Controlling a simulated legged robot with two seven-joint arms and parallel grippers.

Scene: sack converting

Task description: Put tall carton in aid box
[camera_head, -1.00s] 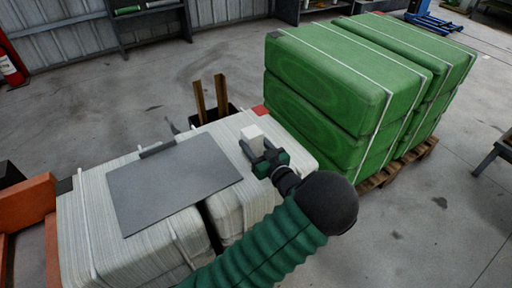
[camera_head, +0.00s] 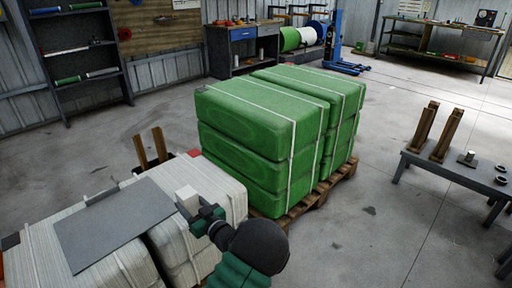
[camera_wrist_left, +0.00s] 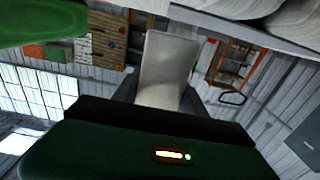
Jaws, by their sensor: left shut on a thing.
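My left gripper (camera_head: 194,210) is shut on a small white carton (camera_head: 186,194) and holds it over or near the right part of the pale wrapped sack stack; the exact height above it I cannot tell. In the left wrist view the carton (camera_wrist_left: 166,66) stands out pale between the dark fingers. I cannot make out an aid box in either view. My right gripper is not in view.
A grey sheet (camera_head: 115,222) lies on the pale sacks (camera_head: 222,190). Green bales (camera_head: 250,125) stand on a pallet (camera_head: 343,186) beyond. A dark bench (camera_head: 465,172) with wooden uprights is at right. The floor between is open.

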